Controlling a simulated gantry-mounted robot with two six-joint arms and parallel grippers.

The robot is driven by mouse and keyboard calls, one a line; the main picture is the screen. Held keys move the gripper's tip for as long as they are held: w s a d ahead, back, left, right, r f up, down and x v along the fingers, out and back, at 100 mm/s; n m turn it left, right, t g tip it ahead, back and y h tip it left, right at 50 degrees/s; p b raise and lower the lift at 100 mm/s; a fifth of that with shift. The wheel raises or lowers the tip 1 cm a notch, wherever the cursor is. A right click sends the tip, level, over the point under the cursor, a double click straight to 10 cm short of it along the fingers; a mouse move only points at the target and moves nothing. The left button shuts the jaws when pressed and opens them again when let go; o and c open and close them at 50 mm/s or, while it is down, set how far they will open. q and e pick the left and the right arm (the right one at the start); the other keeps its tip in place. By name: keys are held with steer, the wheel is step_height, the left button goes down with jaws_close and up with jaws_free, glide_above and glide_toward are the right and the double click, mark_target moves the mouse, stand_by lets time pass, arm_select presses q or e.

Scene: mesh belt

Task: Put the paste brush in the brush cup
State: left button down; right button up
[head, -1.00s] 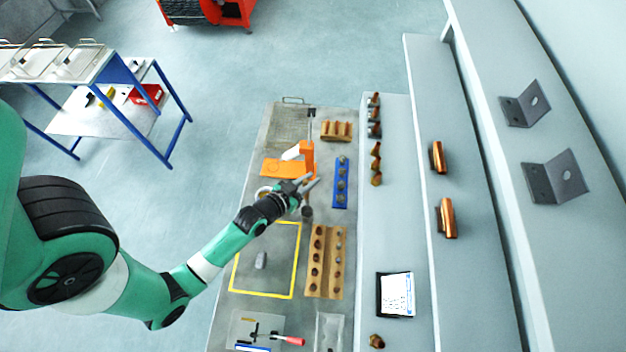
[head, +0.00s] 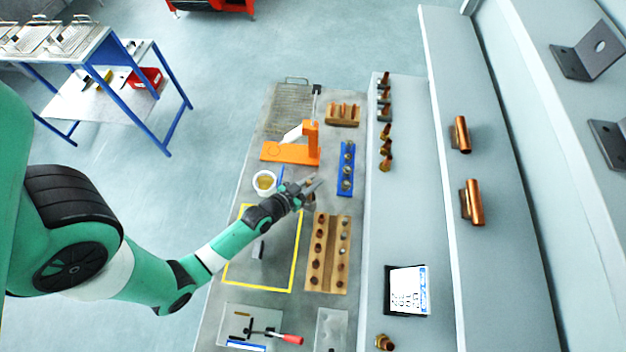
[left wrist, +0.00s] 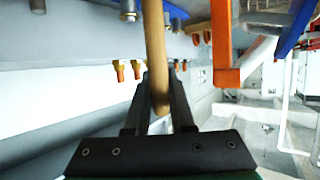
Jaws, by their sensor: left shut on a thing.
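My left gripper (head: 310,187) is over the workbench, to the right of the white paste pot (head: 264,181). In the left wrist view its jaws (left wrist: 160,85) are shut on the paste brush, whose wooden handle (left wrist: 155,45) runs up out of the picture. The bristle end is not visible there. In the head view the brush is too small and covered to make out clearly. A small dark cup-like thing (head: 309,202) shows just below the fingertips, mostly hidden; I cannot tell for sure that it is the brush cup. My right gripper is not in view.
An orange stand (head: 290,152) is behind the gripper and a blue strip with fittings (head: 346,170) is to its right. A wooden block (head: 328,250) with several fittings lies in front. The yellow-outlined area (head: 270,290) holds a small grey piece (head: 258,249).

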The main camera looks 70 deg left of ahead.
arm_select(q)
steer(key=shift+f+b, duration=0.5)
steer(key=shift+f, duration=0.4)
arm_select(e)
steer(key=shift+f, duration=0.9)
arm_select(q)
steer(key=c, duration=0.7)
jaws_free()
